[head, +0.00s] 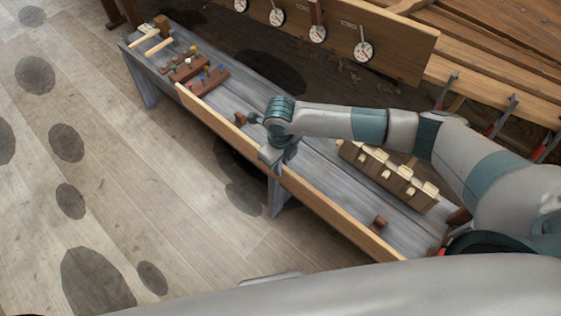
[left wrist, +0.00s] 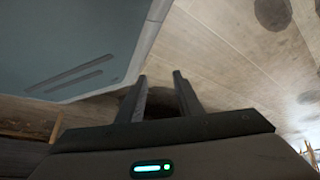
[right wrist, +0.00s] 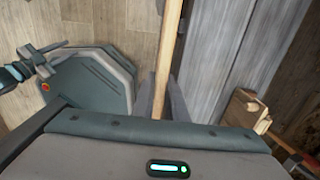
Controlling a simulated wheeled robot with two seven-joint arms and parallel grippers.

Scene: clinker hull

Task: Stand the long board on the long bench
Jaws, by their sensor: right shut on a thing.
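The long board (head: 335,215) is a thin, pale wooden plank. It is on edge along the near side of the long grey bench (head: 325,178); I cannot tell whether its lower edge touches the bench top. My right gripper (head: 271,156) is shut on the long board near its middle, from above. In the right wrist view the board (right wrist: 168,45) runs between the fingers (right wrist: 165,98). My left gripper (left wrist: 160,85) shows only in the left wrist view, fingers apart and empty, above the floor.
Small brown blocks (head: 380,222) sit on the bench top behind the board. A notched pale wooden piece (head: 388,175) lies on its right half. Racks with coloured pegs (head: 205,82) and a mallet (head: 162,26) are at the far end. A plank with dials (head: 375,38) stands behind.

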